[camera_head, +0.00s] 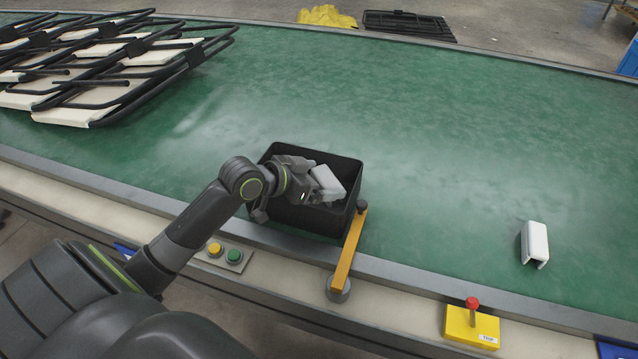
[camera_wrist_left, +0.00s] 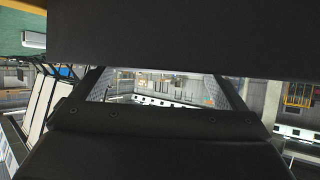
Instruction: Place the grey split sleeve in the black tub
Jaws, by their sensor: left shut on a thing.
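The black tub (camera_head: 354,166) stands on the green conveyor belt near its front edge, with its opening facing up. My left gripper (camera_head: 310,183) is over the tub's opening and shut on a light grey split sleeve (camera_head: 329,180). The sleeve is tilted and sits within the tub's outline; I cannot tell whether it touches the tub. A second pale grey sleeve (camera_head: 535,242), channel-shaped, lies apart on the belt at the right. In the left wrist view, a pale piece (camera_wrist_left: 34,40) shows on the green belt, and dark surfaces hide most of the rest. My right gripper is not in view.
A yellow bar (camera_head: 349,250) on a round post stands against the tub's right side. Stacked black lounger frames (camera_head: 120,60) lie at the back left. A button box (camera_head: 229,256) and a yellow red-button box (camera_head: 470,326) sit on the front rail. The belt's middle is clear.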

